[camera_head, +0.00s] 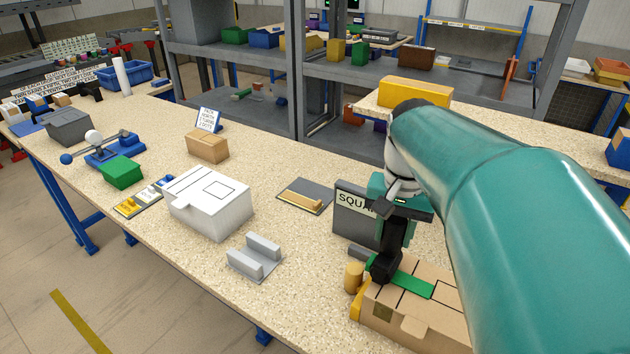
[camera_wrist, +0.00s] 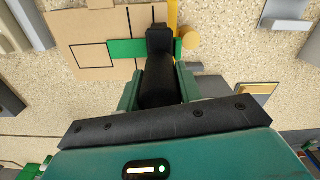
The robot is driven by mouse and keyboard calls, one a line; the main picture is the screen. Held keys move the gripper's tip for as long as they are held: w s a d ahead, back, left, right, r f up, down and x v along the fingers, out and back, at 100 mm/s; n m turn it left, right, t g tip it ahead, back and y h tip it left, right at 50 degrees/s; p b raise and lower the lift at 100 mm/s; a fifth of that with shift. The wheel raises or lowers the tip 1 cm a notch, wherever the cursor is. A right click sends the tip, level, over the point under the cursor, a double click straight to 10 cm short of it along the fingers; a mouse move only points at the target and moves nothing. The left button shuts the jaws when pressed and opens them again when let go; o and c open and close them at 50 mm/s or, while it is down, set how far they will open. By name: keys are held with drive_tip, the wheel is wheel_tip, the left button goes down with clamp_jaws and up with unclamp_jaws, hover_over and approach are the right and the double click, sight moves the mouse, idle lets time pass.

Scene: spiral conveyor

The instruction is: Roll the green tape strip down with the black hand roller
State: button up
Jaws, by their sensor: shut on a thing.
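My gripper (camera_head: 394,212) is shut on the black hand roller (camera_head: 386,264), which points down at the cardboard box (camera_head: 395,322) at the lower right of the head view. The green tape strip (camera_head: 413,285) lies across the top of that box. In the wrist view the roller (camera_wrist: 160,78) sits between my two green fingers (camera_wrist: 159,90). Its far end overlaps the green strip (camera_wrist: 125,48) near the strip's right end. I cannot tell whether the roller touches the tape. Part of the strip is hidden behind the roller.
A grey panel lettered "SQUA…" (camera_head: 352,222) stands close behind my gripper. A tan cylinder (camera_head: 353,278) and a yellow piece (camera_head: 357,302) are by the box's left edge. A grey two-block holder (camera_head: 255,258) and white box (camera_head: 208,203) stand left. Bare table lies between.

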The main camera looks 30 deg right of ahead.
drive_tip(key=shift+r, duration=3.5)
